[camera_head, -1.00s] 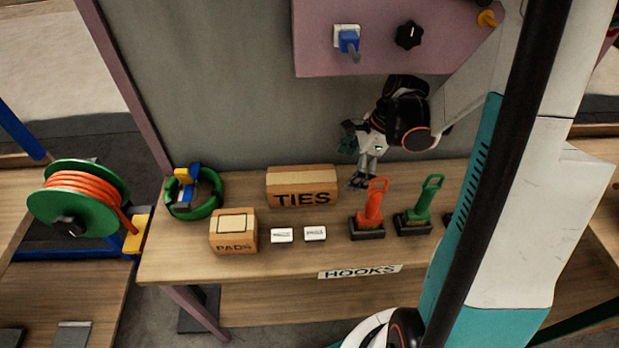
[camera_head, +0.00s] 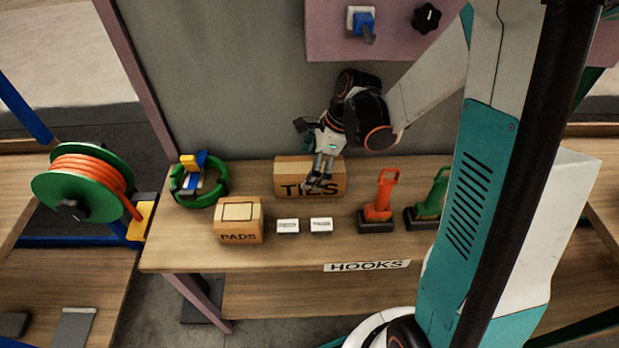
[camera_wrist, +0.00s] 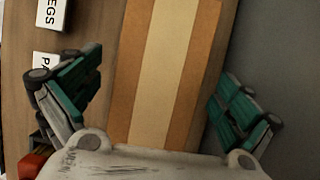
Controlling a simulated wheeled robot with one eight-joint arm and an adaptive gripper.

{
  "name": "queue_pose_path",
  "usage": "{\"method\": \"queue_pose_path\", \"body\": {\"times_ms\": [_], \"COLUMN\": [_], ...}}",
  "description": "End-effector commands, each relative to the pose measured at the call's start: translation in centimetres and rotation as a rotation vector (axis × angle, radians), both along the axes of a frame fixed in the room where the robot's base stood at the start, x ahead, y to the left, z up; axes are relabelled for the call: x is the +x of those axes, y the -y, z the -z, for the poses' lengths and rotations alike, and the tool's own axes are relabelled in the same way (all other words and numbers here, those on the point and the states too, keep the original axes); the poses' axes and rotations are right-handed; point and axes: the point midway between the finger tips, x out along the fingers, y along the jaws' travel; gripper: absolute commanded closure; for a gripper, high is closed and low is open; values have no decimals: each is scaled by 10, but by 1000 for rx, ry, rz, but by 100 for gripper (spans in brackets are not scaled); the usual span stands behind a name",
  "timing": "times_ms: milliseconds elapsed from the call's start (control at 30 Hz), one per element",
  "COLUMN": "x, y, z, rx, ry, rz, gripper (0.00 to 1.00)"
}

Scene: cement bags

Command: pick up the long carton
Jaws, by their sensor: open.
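The long carton (camera_head: 291,181) is a brown box marked TIES, lying near the back of the bench against the grey panel. My gripper (camera_head: 319,184) is in front of and above its right part, hiding some of the lettering. In the wrist view the carton (camera_wrist: 168,70) runs lengthwise between my two spread teal fingers (camera_wrist: 152,98), with a pale tape strip along its top. The fingers stand apart on both sides of it, with gaps visible. Whether the fingertips reach below its top cannot be told.
A PADS box (camera_head: 239,221) and two small white boxes (camera_head: 288,226) stand in front. A red-handled tool (camera_head: 378,200) and a green-handled tool (camera_head: 431,203) stand to the right. A green ring (camera_head: 199,187) lies left. The grey panel (camera_wrist: 279,75) is close behind the carton.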

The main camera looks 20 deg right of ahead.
Motion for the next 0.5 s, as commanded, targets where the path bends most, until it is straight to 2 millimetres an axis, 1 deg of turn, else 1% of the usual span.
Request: {"method": "queue_pose_path", "body": {"times_ms": [33,100,300,333,367,400,467,500], "x": [0,0,0,0,0,0,0,0], "y": [-2,-2,-3,-3,-3,-2,-2,-2], "z": [5,7,6,6,6,6,6,6], "rx": [0,0,0,0,0,0,0,0], "ry": [0,0,0,0,0,0,0,0], "rz": [-1,0,0,0,0,0,0,0], "gripper": [2,2,2,4,11,20,33,43]}}
